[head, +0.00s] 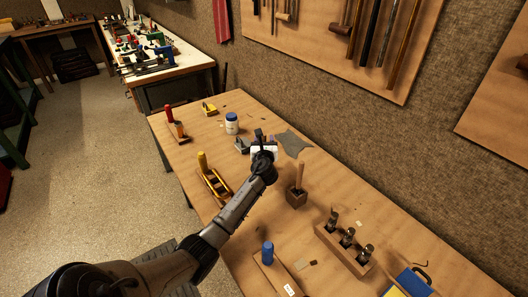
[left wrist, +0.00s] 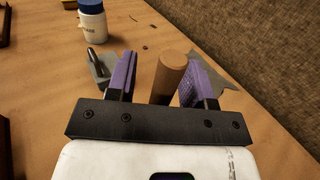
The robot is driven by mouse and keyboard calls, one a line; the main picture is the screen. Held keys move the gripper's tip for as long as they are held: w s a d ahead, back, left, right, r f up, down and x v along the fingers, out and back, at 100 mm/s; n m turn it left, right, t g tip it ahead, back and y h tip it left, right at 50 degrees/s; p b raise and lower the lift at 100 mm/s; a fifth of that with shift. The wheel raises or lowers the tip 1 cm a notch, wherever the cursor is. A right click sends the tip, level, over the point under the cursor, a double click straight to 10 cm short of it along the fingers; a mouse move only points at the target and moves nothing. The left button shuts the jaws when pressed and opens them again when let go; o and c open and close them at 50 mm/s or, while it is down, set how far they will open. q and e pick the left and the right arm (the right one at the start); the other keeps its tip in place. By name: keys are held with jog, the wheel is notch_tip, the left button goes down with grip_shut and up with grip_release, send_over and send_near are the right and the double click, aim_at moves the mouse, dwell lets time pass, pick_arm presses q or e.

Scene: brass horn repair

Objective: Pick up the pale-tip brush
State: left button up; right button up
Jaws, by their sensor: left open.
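My left gripper (head: 265,138) is over the middle of the bench, its purple-padded fingers (left wrist: 153,80) apart. In the left wrist view a brown wooden cylinder (left wrist: 170,72), seen nearly end-on, stands between the fingers; a gap shows on its left, while its right side is close to the right finger. Whether it is the pale-tip brush I cannot tell; no pale tip shows. In the head view the gripper hides this spot. A separate wooden handle (head: 299,175) stands upright in a dark wooden block (head: 297,197), right of the gripper. My right gripper is out of view.
A white jar with a blue lid (head: 232,124), a grey metal block (head: 242,145) and a grey cloth (head: 293,144) lie near the gripper. The wall rises behind the bench.

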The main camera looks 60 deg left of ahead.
pick_arm(q)
jog(key=shift+c, duration=0.4)
grip_shut()
jog(key=shift+r, duration=0.1)
